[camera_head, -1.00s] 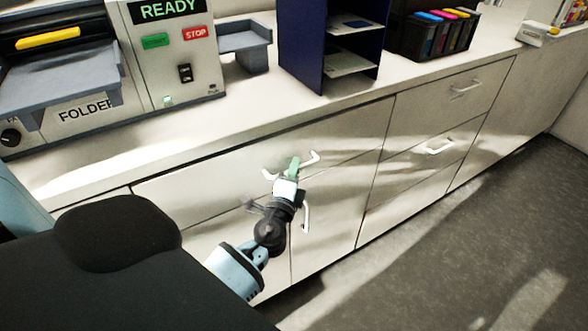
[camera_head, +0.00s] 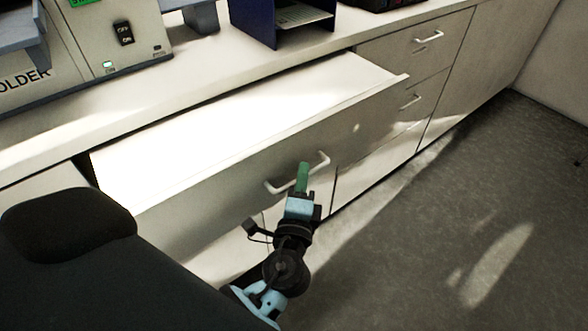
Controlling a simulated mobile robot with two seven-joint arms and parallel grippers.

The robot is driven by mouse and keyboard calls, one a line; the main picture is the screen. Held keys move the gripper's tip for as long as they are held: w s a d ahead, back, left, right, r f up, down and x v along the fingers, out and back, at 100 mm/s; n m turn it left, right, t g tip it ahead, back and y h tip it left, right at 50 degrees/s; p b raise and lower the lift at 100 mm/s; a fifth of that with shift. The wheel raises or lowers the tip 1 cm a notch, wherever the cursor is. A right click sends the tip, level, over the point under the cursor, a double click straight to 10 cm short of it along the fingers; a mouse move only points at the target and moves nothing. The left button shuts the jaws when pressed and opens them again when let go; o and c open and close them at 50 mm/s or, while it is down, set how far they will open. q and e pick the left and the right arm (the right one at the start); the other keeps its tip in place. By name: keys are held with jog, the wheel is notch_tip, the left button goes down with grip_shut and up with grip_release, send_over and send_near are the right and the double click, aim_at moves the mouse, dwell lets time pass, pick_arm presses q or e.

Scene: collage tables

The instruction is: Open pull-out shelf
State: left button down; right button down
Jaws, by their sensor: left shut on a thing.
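The pull-out shelf (camera_head: 230,127) stands well out from the cabinet below the counter, its flat white top showing. Its front panel (camera_head: 215,200) carries a white bar handle (camera_head: 318,162). My left gripper (camera_head: 302,178), with green fingertips, is at the middle of this handle and shut on it. The fingertips hide the middle of the bar. My right gripper is not in view.
A counter (camera_head: 200,75) runs above the shelf with the folder machine (camera_head: 110,40) and a blue paper sorter (camera_head: 255,22) on it. Closed drawers (camera_head: 400,60) with handles stand to the right. The grey floor (camera_head: 480,200) at the right is clear.

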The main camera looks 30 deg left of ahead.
pick_arm(q)
jog(key=shift+s+d, duration=0.1)
jog(key=shift+d, duration=0.2)
jog(key=c, duration=1.8)
grip_release()
jog(key=shift+o, duration=0.2)
